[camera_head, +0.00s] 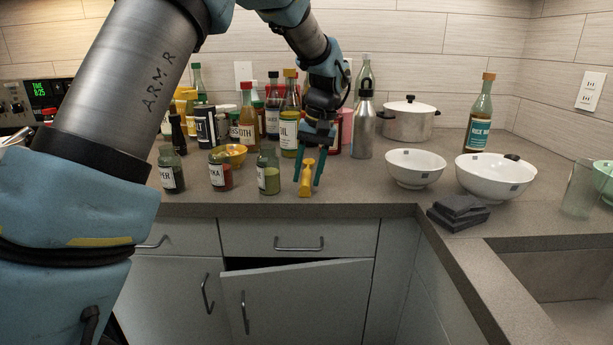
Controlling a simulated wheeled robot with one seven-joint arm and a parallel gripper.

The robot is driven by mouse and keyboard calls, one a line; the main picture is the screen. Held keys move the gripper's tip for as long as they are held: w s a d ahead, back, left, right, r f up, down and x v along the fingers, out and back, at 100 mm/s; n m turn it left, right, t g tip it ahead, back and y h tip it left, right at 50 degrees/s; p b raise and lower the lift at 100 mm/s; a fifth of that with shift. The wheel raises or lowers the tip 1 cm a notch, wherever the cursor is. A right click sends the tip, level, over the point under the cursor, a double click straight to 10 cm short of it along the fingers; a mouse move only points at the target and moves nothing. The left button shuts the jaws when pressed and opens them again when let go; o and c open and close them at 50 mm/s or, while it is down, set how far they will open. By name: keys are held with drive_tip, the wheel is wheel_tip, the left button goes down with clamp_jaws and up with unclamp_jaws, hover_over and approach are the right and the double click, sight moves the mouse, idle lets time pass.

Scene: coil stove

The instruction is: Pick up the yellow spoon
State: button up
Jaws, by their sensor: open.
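The yellow spoon (306,188) is on the counter close to its front edge, to the right of the green-filled jar. It appears to lie with its length pointing away from me. My gripper (307,178) points down over it, with its two teal fingers apart. One finger is on the left of the spoon and the other on the right. The yellow shows between the fingers, and I cannot tell whether either finger touches it. The far end of the spoon is partly hidden by the gripper.
Several spice jars (268,172) stand close on the left, with a yellow bowl (234,152) and bottles behind. A grey metal bottle (364,130) stands behind right. A cabinet door (300,300) below is ajar.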

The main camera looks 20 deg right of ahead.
drive_tip(key=shift+a+f, duration=0.1)
drive_tip(key=shift+f, duration=0.25)
drive_tip(key=shift+c, duration=0.3)
clamp_jaws()
idle(0.9)
